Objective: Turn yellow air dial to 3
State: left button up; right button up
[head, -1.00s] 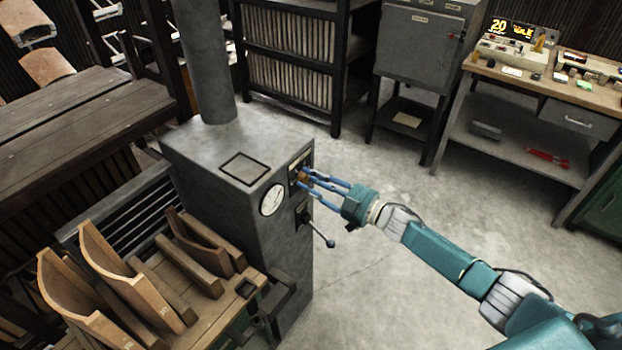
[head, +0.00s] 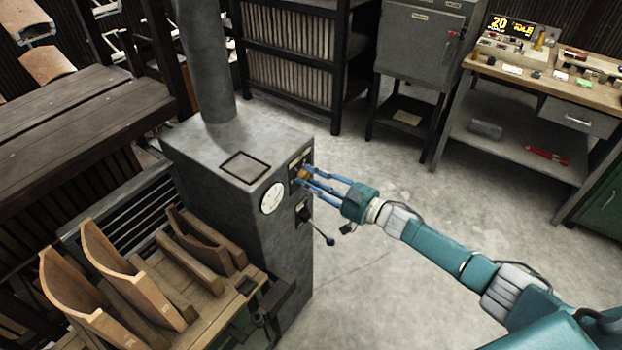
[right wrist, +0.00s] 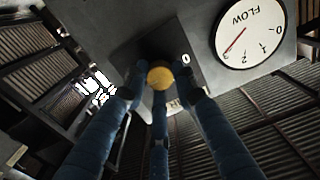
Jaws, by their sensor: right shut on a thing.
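The yellow dial (right wrist: 160,77) sits on a dark plate on the right face of a grey metal cabinet (head: 235,190). In the head view the dial (head: 303,174) is a small yellow-brown spot, mostly covered by fingers. My right gripper (head: 309,179) reaches it from the right, its blue fingers shut around it. In the right wrist view the right gripper (right wrist: 161,88) has fingers on both sides of the dial and one below. A "0" shows beside the dial; its pointer setting cannot be read. My left gripper is not in view.
A round white FLOW gauge (right wrist: 250,33) with a red needle is near the dial. A black lever (head: 322,235) sticks out below the dial. Curved wooden pieces (head: 120,265) stand at the cabinet's left front. The floor (head: 400,285) right of the cabinet is clear.

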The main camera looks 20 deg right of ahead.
jog(key=o, duration=1.2)
jog(key=shift+c, duration=0.2)
jog(key=shift+d, duration=0.1)
jog(key=v, duration=1.2)
